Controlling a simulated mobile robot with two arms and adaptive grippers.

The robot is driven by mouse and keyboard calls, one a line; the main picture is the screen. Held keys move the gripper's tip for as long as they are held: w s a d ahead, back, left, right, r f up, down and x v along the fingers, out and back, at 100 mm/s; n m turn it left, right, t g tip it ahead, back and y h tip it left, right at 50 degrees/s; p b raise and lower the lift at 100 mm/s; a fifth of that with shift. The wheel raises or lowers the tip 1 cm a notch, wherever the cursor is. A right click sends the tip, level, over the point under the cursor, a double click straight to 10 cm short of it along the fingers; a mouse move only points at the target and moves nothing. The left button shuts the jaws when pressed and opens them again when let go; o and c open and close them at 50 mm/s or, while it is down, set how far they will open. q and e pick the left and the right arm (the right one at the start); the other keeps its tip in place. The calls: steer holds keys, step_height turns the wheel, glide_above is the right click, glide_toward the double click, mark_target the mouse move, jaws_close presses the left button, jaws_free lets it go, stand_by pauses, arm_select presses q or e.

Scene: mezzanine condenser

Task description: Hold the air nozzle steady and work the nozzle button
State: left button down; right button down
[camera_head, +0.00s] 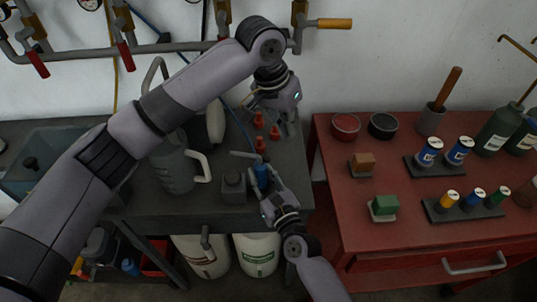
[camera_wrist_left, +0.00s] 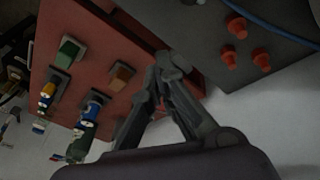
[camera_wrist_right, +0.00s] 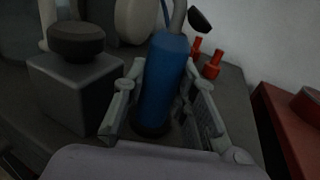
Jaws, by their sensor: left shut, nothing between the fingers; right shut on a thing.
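The air nozzle, with a blue body (camera_head: 261,175), stands upright near the front right of the dark bench. It also shows in the right wrist view (camera_wrist_right: 163,80), with a grey tube and a black tip or button at its top; I cannot tell which. My right gripper (camera_head: 264,188) is shut around the blue body, one finger on each side (camera_wrist_right: 160,105). My left gripper (camera_head: 289,130) is shut and empty, above and behind the nozzle, apart from it. Its closed fingertips show in the left wrist view (camera_wrist_left: 170,65).
A grey block with a dark round knob (camera_head: 233,187) stands left of the nozzle. A grey jug (camera_head: 175,172) is further left. Several orange-red fittings (camera_head: 260,144) stand behind it. A red cabinet (camera_head: 335,190) with bottles and small blocks is to the right, across a gap.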

mark_target(267, 158)
stand_by(0.6)
arm_select(q)
steer(key=shift+d+r, duration=0.5)
steer(key=shift+r, duration=0.3)
steer(key=shift+d+r, duration=0.5)
steer(key=shift+r, duration=0.3)
steer(key=shift+w, duration=0.1)
steer(key=a+f, duration=0.4)
steer(key=f, duration=0.3)
steer(key=shift+s+a+f, duration=0.2)
steer(key=shift+a+f, duration=0.05)
steer(key=shift+f, duration=0.05)
steer(key=shift+f, duration=0.1)
steer(key=shift+a+f, duration=0.2)
steer(key=shift+f, duration=0.05)
